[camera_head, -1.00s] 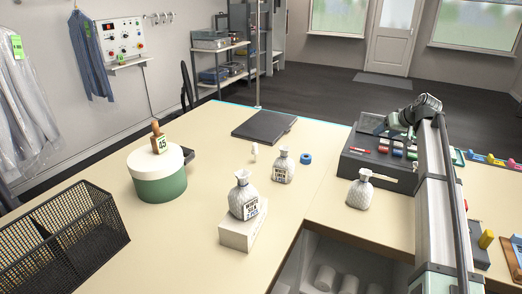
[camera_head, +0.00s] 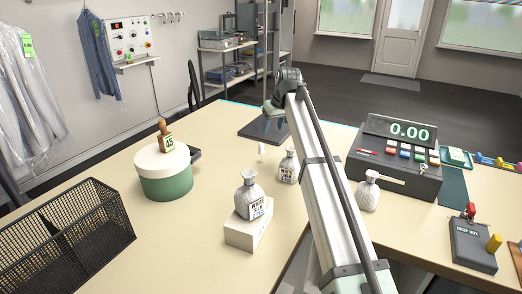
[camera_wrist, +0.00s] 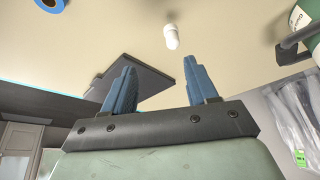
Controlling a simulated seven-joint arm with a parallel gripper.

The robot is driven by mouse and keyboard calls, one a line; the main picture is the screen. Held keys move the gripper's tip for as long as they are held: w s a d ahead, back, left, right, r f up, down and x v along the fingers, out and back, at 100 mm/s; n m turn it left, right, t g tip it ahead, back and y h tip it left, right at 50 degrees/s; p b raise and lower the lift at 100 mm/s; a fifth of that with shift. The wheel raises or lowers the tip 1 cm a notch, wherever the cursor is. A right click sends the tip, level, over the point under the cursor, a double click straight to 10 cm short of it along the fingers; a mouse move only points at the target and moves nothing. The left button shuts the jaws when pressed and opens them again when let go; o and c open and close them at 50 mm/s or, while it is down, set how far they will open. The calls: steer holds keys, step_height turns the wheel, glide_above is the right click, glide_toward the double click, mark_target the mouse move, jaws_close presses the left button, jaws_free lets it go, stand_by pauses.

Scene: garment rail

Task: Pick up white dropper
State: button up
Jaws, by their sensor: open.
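The white dropper (camera_head: 262,149) is a small white piece standing on the beige table, left of a small patterned bag. In the wrist view the dropper (camera_wrist: 171,38) shows beyond my fingertips, roughly between their lines and nearer the right finger's side. My gripper (camera_wrist: 160,72) has two blue fingers spread apart with nothing between them. In the head view my gripper's fingers cannot be made out; my arm's end is above the dark flat pad, beyond the dropper.
Patterned bags (camera_head: 287,166) stand close by, one on a white box (camera_head: 247,229). A dark pad (camera_head: 265,128) lies behind. A green-and-white round box (camera_head: 164,174) stands left, a wire basket (camera_head: 65,238) front left, and a cash register (camera_head: 393,160) right. A blue ring (camera_wrist: 50,4) shows in the wrist view.

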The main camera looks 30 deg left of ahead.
mark_target(260, 148)
steer(key=shift+s+a+x, duration=0.25)
steer(key=shift+s+x, duration=0.05)
steer(key=shift+x, duration=2)
steer(key=shift+s+a+x, duration=0.25)
steer(key=shift+a+x, duration=0.05)
steer(key=shift+x, duration=2)
steer(key=shift+s+a+x, duration=0.25)
steer(key=shift+s+x, duration=0.05)
steer(key=shift+x, duration=2.05)
steer(key=shift+r, duration=0.1)
steer(key=shift+c, duration=0.2)
steer(key=c, duration=1)
